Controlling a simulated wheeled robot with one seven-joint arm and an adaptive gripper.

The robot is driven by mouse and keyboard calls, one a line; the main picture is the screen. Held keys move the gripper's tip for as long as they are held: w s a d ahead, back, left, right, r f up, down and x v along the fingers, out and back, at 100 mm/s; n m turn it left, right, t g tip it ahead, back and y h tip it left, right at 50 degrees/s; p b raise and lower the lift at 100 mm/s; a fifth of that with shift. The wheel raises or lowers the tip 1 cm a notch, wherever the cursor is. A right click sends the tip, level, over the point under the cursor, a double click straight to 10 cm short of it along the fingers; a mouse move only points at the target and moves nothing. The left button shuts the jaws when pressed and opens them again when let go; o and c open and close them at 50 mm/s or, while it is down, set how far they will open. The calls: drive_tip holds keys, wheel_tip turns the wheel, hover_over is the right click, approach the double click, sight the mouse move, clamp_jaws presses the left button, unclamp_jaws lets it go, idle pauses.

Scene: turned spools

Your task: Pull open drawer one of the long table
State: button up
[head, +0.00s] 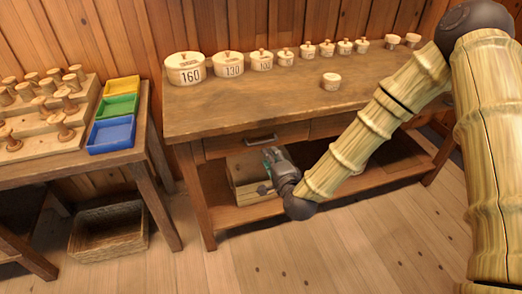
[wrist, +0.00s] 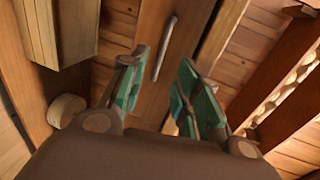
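The long table (head: 200,110) has a drawer front (head: 222,145) at its left with a metal bar handle (head: 261,139). The drawer looks shut; I see no number on it. My gripper (head: 270,158) is just below and in front of this handle. In the wrist view, my gripper (wrist: 162,88) has its teal fingers apart, with the handle (wrist: 163,48) showing as a bar between and beyond them. I see no contact with the handle. A second drawer front (head: 338,124) to the right is partly hidden by my arm.
A wooden box (head: 245,182) sits on the table's lower shelf, close to my gripper. Labelled round containers (head: 185,68) stand along the tabletop. A side table at left holds spools on a rack and coloured trays (head: 112,134). A basket (head: 108,232) is below it. The front floor is clear.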

sight(261, 143)
drive_tip(key=p+x, duration=0.1)
drive_tip(key=x, duration=1)
drive_tip(key=shift+r, duration=0.15)
clamp_jaws()
